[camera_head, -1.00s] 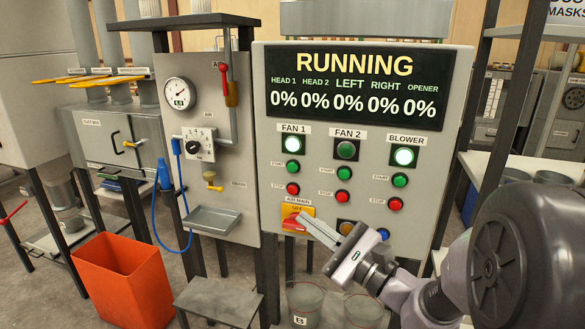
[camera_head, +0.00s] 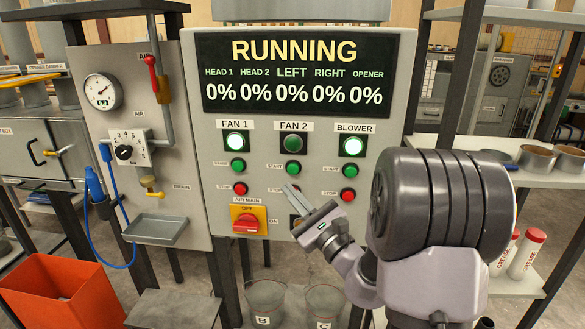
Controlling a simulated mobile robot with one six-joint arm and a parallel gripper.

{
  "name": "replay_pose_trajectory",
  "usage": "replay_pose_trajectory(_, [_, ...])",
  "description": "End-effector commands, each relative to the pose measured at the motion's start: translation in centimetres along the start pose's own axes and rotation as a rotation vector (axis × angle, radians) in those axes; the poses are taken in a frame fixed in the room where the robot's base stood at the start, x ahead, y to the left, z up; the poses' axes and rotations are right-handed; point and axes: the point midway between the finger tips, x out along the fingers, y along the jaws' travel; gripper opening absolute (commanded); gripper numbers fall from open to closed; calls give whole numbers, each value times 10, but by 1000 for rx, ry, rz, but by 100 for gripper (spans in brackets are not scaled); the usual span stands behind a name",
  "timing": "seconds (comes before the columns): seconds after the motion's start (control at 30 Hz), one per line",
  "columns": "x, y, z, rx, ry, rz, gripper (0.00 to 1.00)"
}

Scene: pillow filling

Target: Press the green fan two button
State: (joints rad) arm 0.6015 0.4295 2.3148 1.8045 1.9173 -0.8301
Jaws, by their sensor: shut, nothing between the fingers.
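The grey control panel (camera_head: 205,130) faces me under a display reading RUNNING. In the FAN 2 column, a dark green lamp (camera_head: 293,142) is unlit. The green FAN 2 start button (camera_head: 293,168) sits just below it and is fully visible. My gripper (camera_head: 290,188) is shut and empty, its thin fingers pointing up and left. In the picture its tips lie a little below the green start button, over the place of the FAN 2 stop button, which is mostly hidden. I cannot tell whether the tips touch the panel.
The FAN 1 lamp (camera_head: 236,141) and BLOWER lamp (camera_head: 353,144) are lit. Their green start buttons (camera_head: 238,166) and (camera_head: 348,170) flank the FAN 2 column, with red stop buttons below. A yellow-and-red AIR MAIN switch (camera_head: 248,220) is lower left. Clear buckets (camera_head: 265,300) stand below.

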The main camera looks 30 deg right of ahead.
Motion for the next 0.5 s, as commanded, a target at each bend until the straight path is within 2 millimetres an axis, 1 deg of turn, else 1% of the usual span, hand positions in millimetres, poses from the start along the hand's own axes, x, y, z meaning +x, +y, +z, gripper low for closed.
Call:
replay_pose_trajectory(0.1, [13,-10,-7,1,1,1,0])
replay_pose_trajectory(0.3, [33,-24,-21,0,0,2,0])
replay_pose_trajectory(0.5, [43,-31,-30,0,0,1,0])
